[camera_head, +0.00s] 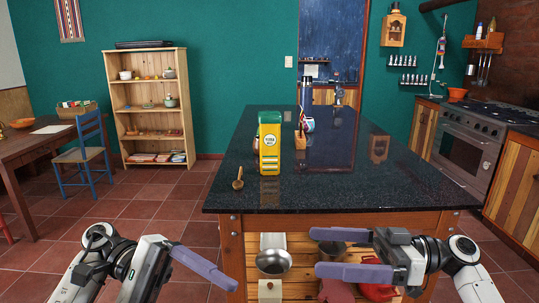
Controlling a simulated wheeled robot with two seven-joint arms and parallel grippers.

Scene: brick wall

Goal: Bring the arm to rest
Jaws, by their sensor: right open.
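My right gripper (316,252) is at the lower middle right, in front of the island's near side. Its two purple fingers point left and stand apart, with nothing between them. My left gripper (232,284) is at the lower left, its purple finger pointing right and down. Only one finger shows clearly, so its opening cannot be told. Neither gripper is seen holding anything. Both are lower in the picture than the dark countertop (330,185).
A yellow carton (269,150) with a green top stands on the island, with a wooden scoop (238,180) near the left edge. A metal pan (273,262) and red items (375,275) are on the shelf below. Tiled floor (150,215) is open at left.

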